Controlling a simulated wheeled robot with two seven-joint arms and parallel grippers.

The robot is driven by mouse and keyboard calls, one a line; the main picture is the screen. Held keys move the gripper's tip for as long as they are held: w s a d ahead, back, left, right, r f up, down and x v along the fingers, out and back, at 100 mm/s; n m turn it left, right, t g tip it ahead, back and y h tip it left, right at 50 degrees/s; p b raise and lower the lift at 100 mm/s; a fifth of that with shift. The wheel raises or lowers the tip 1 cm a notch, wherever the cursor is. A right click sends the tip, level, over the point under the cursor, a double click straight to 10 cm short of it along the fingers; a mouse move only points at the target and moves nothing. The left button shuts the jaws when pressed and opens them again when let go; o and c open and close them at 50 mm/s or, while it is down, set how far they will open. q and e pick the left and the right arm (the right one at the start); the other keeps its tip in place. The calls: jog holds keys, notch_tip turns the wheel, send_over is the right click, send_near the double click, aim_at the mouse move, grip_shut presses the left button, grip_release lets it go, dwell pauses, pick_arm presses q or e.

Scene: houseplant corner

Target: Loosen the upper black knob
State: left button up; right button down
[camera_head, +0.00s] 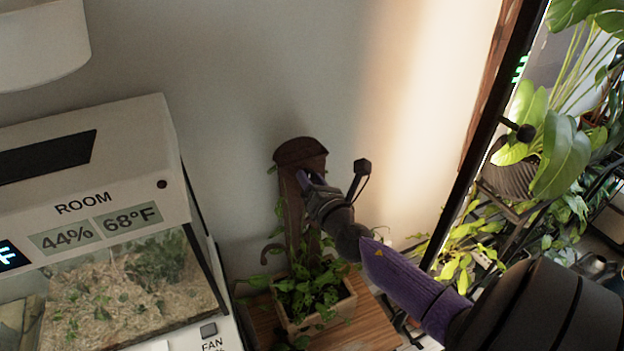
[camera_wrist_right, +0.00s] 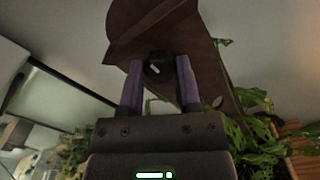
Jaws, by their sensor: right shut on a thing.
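A dark knob with a white mark, the upper black knob (camera_wrist_right: 157,67), sits on a dark brown wooden post (camera_wrist_right: 150,22) and shows between my right gripper's fingers in the right wrist view. My right gripper (camera_wrist_right: 160,74) is shut on the knob, one purple finger on each side. In the head view the right gripper (camera_head: 305,180) is at the upper part of the post (camera_head: 291,212), just below its rounded cap, and the knob is hidden behind the fingers. No lower knob can be made out. My left gripper is out of view.
The post rises from a wooden planter (camera_head: 338,310) of leafy vines on a wooden stand (camera_head: 377,328). A white terrarium (camera_head: 140,125) stands at left. A dark-framed cabinet with plants (camera_head: 560,165) is at right. A white pot (camera_head: 40,45) is upper left.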

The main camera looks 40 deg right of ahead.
jog(key=shift+f, duration=0.15)
jog(key=shift+c, duration=1.4)
grip_release()
jog(key=shift+s, duration=0.1)
jog(key=v, duration=0.9)
jog(key=shift+s+a, duration=0.15)
jog(key=shift+s, duration=0.2)
